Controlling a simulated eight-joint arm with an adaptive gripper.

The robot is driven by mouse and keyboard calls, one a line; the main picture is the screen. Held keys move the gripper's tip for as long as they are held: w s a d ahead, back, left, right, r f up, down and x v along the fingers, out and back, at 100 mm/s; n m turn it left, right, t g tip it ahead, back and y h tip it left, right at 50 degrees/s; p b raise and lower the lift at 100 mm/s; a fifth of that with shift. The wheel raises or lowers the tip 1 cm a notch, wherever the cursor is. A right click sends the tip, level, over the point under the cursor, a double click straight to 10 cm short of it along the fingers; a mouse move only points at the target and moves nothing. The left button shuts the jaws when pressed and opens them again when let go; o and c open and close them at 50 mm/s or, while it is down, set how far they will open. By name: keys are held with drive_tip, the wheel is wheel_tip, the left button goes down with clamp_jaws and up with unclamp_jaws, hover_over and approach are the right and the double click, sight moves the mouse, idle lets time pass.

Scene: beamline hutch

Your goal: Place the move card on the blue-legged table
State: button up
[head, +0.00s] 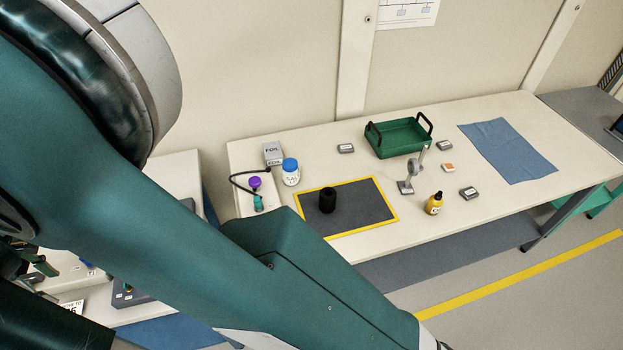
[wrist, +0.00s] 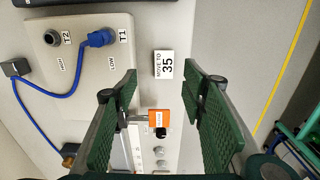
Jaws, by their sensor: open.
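The move card (wrist: 163,65), white with "MOVE TO 35" in black, lies on a pale surface in the wrist view. In the head view it shows partly (head: 73,306) at the lower left, beside my arm. My gripper (wrist: 160,82) is open, its green ribbed fingers either side of the card's near end, with nothing held between them. I cannot tell whether they touch the surface. A long cream table (head: 460,118) fills the right of the head view; its visible leg looks dark grey-blue. I cannot tell for certain which table is blue-legged.
By the card in the wrist view are a control panel (wrist: 110,78) with a blue cable (wrist: 50,110) and an orange label (wrist: 158,116).

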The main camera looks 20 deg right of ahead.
drive_tip(key=w+d+r+m+t+y, duration=0.15)
drive_tip(key=w+d+r, duration=0.3)
drive_tip(key=d, duration=0.55)
drive_tip(key=w+d+r+m, duration=0.35)
drive_tip(key=d+r, duration=0.25)
drive_tip(key=d, duration=0.4)
drive_tip(key=w+d+r+m, duration=0.1)
drive_tip(key=w+d+r, duration=0.45)
drive_tip(key=d, duration=0.45)
drive_tip(key=s+d+r+m+t, duration=0.1)
drive_tip(key=d+r+m, duration=0.15)
drive_tip(key=d, duration=0.75)
drive_tip(key=s+d+r+m+t, duration=0.1)
drive_tip(key=d+r+m, duration=0.15)
drive_tip(key=d, duration=0.75)
drive_tip(key=s+d+f+m+t, duration=0.1)
drive_tip(key=s+d+m, duration=0.1)
drive_tip(key=s+d, duration=0.3)
drive_tip(key=s+d+f+m+t+h, duration=0.1)
drive_tip(key=s+d, duration=0.4)
drive_tip(key=d, duration=0.8)
drive_tip(key=s+d+m+t, duration=0.1)
drive_tip(key=s+d+m, duration=0.2)
drive_tip(key=d, duration=0.7)
drive_tip(key=shift+s+f+m, duration=0.4)
drive_tip(key=shift+s, duration=0.55)
